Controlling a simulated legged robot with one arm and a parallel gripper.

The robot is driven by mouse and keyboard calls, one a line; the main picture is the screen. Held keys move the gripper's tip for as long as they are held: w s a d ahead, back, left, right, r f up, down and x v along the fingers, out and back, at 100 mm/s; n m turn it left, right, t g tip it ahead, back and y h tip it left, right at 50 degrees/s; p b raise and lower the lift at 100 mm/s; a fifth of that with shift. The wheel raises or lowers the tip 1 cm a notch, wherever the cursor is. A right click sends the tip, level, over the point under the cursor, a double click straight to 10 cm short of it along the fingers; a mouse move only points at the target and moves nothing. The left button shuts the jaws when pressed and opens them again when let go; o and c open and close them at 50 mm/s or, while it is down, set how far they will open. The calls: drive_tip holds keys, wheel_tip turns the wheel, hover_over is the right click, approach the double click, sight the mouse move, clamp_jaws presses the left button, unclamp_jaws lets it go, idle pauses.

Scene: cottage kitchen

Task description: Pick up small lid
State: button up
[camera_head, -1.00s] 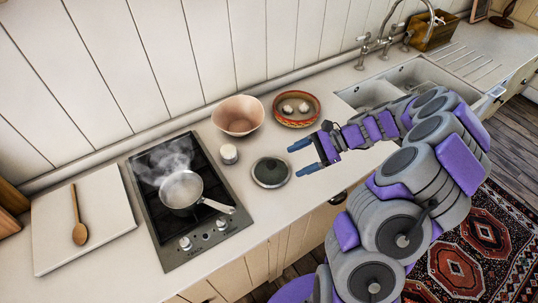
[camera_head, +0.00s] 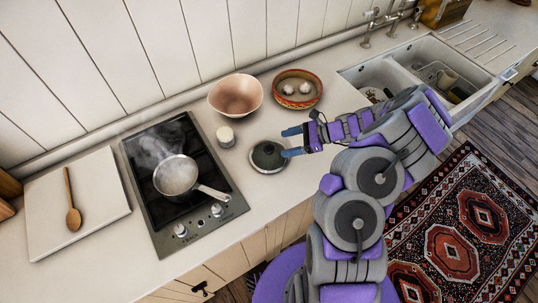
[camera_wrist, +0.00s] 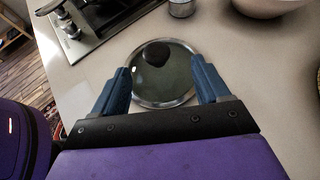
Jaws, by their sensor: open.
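The small lid (camera_head: 268,156) is a dark glass disc with a light metal rim, lying flat on the counter right of the hob. In the wrist view the lid (camera_wrist: 150,85) shows a dark round knob near its far side. My gripper (camera_head: 288,142) is open and empty, with blue fingers at the lid's right side. In the wrist view my gripper (camera_wrist: 162,78) has one finger on each side of the lid, overlapping its near rim in the picture. I cannot tell whether the fingers touch it or hover above.
A saucepan (camera_head: 175,175) steams on the black hob (camera_head: 150,202). A small white-topped jar (camera_head: 226,138) stands close behind the lid. A pink bowl (camera_head: 236,97) and a red-rimmed dish (camera_head: 312,98) with white items stand at the back. Counter in front of the lid is clear.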

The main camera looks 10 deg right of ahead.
sight(274, 148)
drive_tip(key=shift+x, duration=1.2)
drive_tip(key=shift+s+f+b+x, duration=0.15)
drive_tip(key=shift+b+x, duration=0.2)
drive_tip(key=shift+x, duration=1)
drive_tip(key=shift+s+f+b+x, duration=0.15)
drive_tip(key=shift+b+x, duration=0.15)
drive_tip(key=shift+x, duration=1.1)
drive_tip(key=shift+r, duration=0.15)
drive_tip(key=shift+d, duration=0.1)
drive_tip(key=shift+c, duration=0.2)
drive_tip(key=shift+s, duration=0.15)
drive_tip(key=c, duration=1.2)
drive_tip(key=shift+c, duration=0.2)
